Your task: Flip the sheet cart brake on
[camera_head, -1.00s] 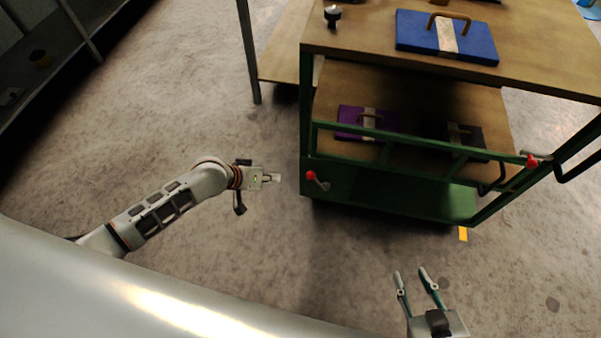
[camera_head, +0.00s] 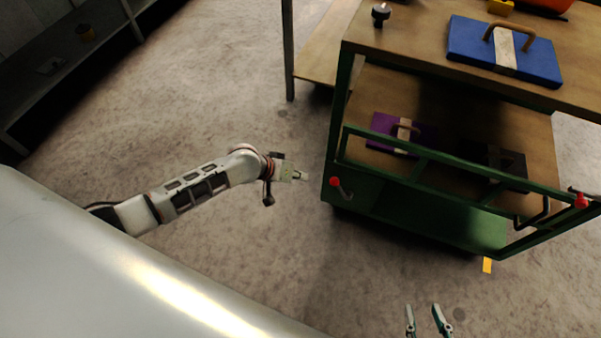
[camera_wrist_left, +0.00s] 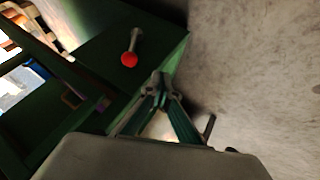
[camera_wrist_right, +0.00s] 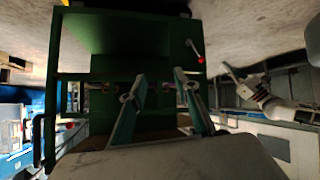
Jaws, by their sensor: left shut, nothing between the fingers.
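The sheet cart is a green frame (camera_head: 375,196) with wooden shelves. A brake lever with a red knob (camera_head: 335,182) sits at its lower left corner. It also shows in the left wrist view (camera_wrist_left: 130,59) and the right wrist view (camera_wrist_right: 201,60). A second red knob (camera_head: 581,201) is at the cart's right end. My left gripper (camera_head: 305,177) is shut and empty, a short way left of the lever and apart from it; its closed fingertips show in the left wrist view (camera_wrist_left: 160,80). My right gripper (camera_head: 425,308) is open and empty over the floor before the cart.
The cart carries a blue die block (camera_head: 520,55) with a handle on top and a purple one (camera_head: 386,128) on the shelf below. A table leg (camera_head: 289,50) stands behind left. A dark shelf (camera_head: 60,75) is at far left. Floor between is clear.

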